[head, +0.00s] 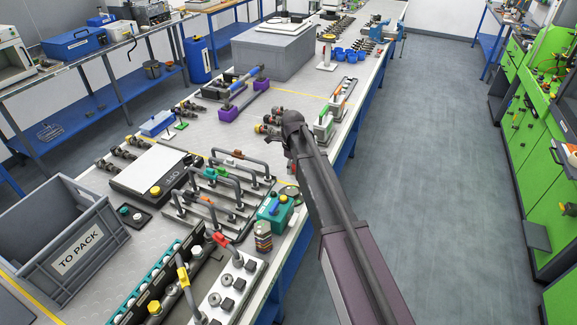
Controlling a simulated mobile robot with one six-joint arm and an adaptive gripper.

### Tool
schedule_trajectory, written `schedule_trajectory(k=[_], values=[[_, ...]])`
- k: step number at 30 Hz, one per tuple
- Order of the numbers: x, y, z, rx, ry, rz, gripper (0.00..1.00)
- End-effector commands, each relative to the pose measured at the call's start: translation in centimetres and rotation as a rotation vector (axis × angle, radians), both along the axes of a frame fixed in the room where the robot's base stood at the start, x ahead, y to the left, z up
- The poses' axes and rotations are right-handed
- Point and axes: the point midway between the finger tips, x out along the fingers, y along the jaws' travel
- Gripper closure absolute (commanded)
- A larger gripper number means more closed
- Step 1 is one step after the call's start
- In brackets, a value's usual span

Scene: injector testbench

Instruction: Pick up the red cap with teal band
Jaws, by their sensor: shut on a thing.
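My gripper (292,150) is at the end of my dark arm, over the right edge of the long bench. It is seen from behind, and the arm hides most of its fingers. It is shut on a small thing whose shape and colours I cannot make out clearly. A few small fittings with red and yellowish ends (265,127) lie on the bench just left of my gripper. I cannot pick out a teal band on any of them, so I cannot tell the red cap with teal band from here.
A grey TO PACK crate (77,262) stands at the near left. A flat scale (150,171), a rack of bent pipes (222,197) and a teal box (276,211) stand nearby. A green-and-white holder (324,126) stands right of my gripper. The floor to the right is clear.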

Motion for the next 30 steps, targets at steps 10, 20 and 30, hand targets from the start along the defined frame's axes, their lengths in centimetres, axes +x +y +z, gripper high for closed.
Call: schedule_trajectory(k=[10, 20, 30], values=[[0.0, 0.0, 0.1, 0.000, 0.000, 0.000, 0.74], [0.0, 0.0, 0.1, 0.000, 0.000, 0.000, 0.74], [0.0, 0.0, -1.8, 0.000, 0.000, 0.000, 0.74]])
